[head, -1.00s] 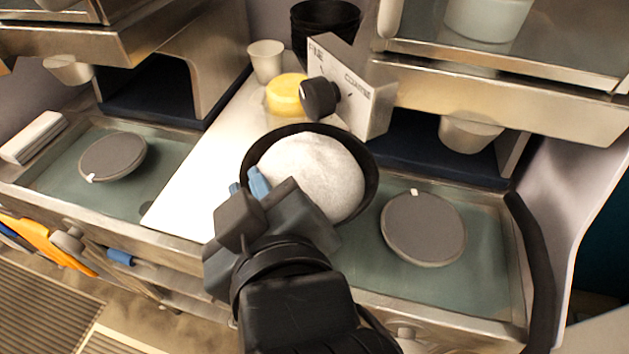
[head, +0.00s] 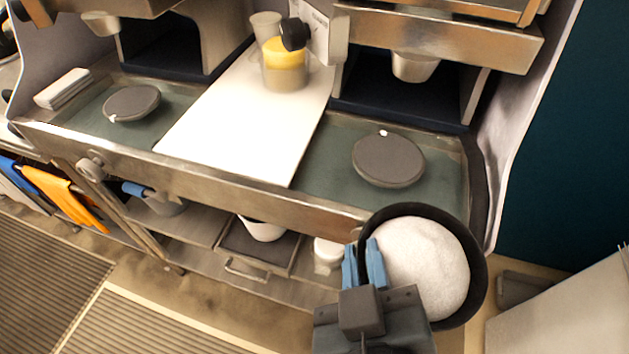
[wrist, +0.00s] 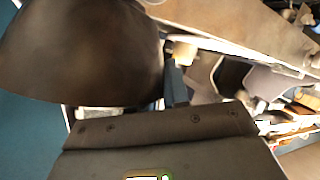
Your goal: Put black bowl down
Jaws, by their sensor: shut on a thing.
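The black bowl (head: 476,288) is at the lower right of the head view, filled with a white, powdery heap (head: 424,268). My gripper (head: 364,266) has its blue fingers shut on the bowl's left rim. The bowl is held in the air in front of the counter's right end, and hides part of the counter's front edge. In the wrist view the bowl's dark outer side (wrist: 85,50) fills the upper left, and one finger (wrist: 178,85) shows beside it. The other finger cannot be made out there.
A white board (head: 235,125) lies mid-counter, with a yellow-filled clear container (head: 285,68) at its back. Round grey discs (head: 389,159) (head: 132,102) sit on the green surfaces either side. A pale surface (head: 575,318) stands at the lower right. Shelves with a white bowl (head: 263,229) are below.

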